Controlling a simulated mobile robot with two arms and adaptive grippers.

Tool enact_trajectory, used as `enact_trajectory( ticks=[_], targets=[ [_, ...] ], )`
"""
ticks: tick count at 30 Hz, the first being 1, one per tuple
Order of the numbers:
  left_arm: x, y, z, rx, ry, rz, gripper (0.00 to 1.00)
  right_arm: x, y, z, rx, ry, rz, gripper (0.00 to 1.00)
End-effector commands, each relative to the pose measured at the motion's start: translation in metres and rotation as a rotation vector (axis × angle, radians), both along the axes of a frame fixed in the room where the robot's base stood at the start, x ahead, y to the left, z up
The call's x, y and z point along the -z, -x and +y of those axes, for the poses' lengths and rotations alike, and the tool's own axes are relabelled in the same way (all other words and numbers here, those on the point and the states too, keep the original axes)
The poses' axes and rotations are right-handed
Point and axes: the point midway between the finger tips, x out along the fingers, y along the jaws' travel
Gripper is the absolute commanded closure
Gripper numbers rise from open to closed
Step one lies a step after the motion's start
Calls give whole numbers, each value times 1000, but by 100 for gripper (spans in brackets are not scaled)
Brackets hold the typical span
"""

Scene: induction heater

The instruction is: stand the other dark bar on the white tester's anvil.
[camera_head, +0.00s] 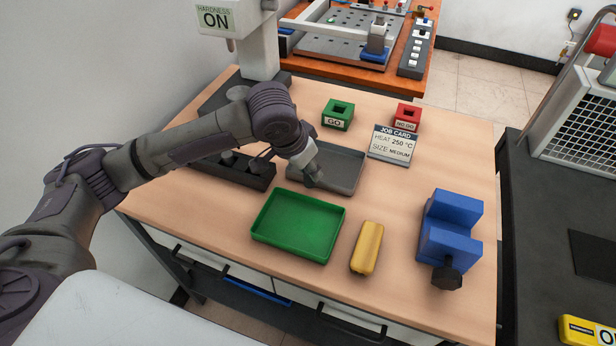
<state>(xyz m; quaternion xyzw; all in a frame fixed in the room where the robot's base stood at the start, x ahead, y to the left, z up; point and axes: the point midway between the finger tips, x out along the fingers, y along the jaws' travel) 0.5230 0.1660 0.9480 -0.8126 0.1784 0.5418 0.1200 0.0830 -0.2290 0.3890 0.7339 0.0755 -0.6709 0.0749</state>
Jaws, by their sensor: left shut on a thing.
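The white tester (257,45) stands at the back left of the wooden bench, with a sign reading HARDNESS ON and a dark base (214,97). Its anvil is not clear; my left arm passes in front of that area. My left gripper (313,181) points down into the shallow grey tray (345,178) at the middle of the bench. It is shut on a dark bar, low over the tray floor; the bar is small and mostly hidden by the fingers. No other bar is clear in the tray. My right gripper is out of view.
A black rack (247,176) lies left of the grey tray, partly under my arm. An empty green tray (298,226), a yellow block (367,247) and a blue vise (450,226) are nearer. Green GO (338,114) and red NO GO (407,116) blocks and a job card (390,145) stand behind.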

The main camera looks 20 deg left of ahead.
Motion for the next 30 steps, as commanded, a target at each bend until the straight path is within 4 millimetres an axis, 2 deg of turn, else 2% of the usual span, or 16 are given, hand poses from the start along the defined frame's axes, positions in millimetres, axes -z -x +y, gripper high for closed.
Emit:
enact_trajectory(
  ticks=[3,7,19,20,23,24,30],
  targets=[
    [19,1,1,0,-2,4,100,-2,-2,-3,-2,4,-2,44],
    [33,0,0,0,-1,1,100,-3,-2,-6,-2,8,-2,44],
    [38,1,0,-1,0,1,100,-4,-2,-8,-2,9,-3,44],
    [39,1,0,0,0,1,67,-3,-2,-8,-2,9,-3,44],
    [38,1,0,0,0,1,50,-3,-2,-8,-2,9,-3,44],
    [38,1,0,0,0,1,47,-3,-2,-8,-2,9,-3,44],
    [38,1,0,0,-1,1,47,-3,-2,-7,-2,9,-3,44]
  ],
)
